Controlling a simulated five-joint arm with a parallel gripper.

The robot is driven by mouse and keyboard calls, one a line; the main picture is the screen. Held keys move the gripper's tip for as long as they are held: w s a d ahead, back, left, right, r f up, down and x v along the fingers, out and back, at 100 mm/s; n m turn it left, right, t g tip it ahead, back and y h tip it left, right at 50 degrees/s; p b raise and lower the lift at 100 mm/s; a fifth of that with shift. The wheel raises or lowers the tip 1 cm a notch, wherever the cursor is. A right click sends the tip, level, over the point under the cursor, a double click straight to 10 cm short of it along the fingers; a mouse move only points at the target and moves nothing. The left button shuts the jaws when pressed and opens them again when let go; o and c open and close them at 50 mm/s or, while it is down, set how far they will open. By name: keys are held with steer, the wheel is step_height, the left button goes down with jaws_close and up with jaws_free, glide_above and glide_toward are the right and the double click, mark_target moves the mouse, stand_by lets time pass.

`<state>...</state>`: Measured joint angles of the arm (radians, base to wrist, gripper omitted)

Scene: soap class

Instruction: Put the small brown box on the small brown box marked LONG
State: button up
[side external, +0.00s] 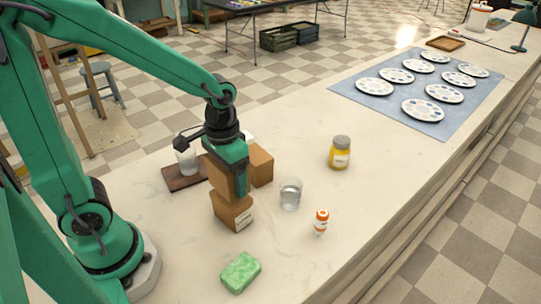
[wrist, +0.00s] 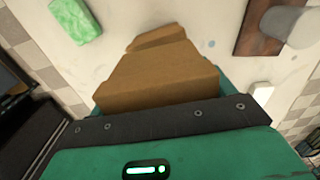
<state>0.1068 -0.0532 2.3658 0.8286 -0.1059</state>
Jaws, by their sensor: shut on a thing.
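My gripper (side external: 233,178) is shut on a small brown box (side external: 217,178), which is partly hidden behind a green finger. In the wrist view the held box (wrist: 160,85) fills the space in front of the jaws. Directly below it stands another small brown box (side external: 231,211) with a white label on its front; the lettering is too small to read. The lower box also shows past the held one in the wrist view (wrist: 156,37). The held box looks on or just above the lower box's top; I cannot tell if they touch.
Another brown box (side external: 262,165) stands close behind to the right. A glass of water (side external: 290,193), an orange pill bottle (side external: 321,221), a yellow jar (side external: 339,152) and green soap (side external: 240,272) stand around. A dark wooden board (side external: 183,180) with a white item lies left.

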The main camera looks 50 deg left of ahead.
steer(key=shift+f, duration=1)
steer(key=shift+f, duration=0.2)
steer(key=o, duration=1)
steer(key=shift+c, duration=0.2)
steer(key=shift+r, duration=0.2)
steer(key=shift+r, duration=6)
steer(key=s+a+r+t, duration=0.2)
steer(key=s+a+t, duration=0.1)
steer(key=s+t, duration=0.2)
steer(key=shift+s+r+t, duration=0.3)
steer(key=shift+r, duration=0.05)
